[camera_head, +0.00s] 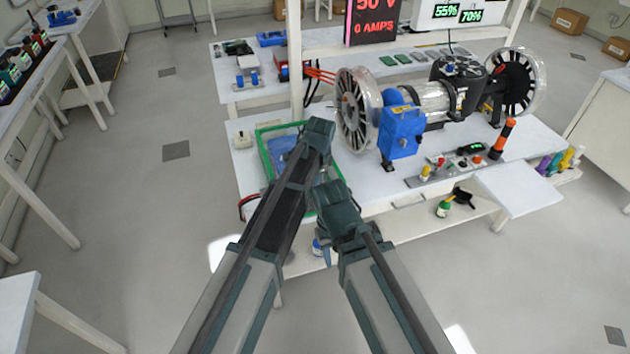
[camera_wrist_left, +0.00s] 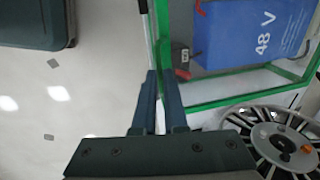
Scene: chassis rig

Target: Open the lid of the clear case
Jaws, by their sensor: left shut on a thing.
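The clear case (camera_head: 262,150) has green edges and stands at the left end of the workbench. In the left wrist view its green frame (camera_wrist_left: 235,98) surrounds a blue 48 V battery (camera_wrist_left: 250,35) seen through or inside it. I cannot tell clearly how far the lid is raised. My left gripper (camera_wrist_left: 164,78) has its fingers close together at the case's left edge, shut on a thin part there, probably the lid's edge or handle; the contact is hard to see. In the head view my left arm covers part of the case. My right gripper (camera_head: 327,255) hangs beside the bench front, its fingers unclear.
A motor rig with a spoked wheel (camera_head: 357,110) and a blue block (camera_head: 400,130) stands right of the case. A red-and-black cable (camera_head: 247,206) lies at the bench's left edge. A lower shelf (camera_head: 410,225) holds a small green bottle (camera_head: 443,209). Floor left of the bench is clear.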

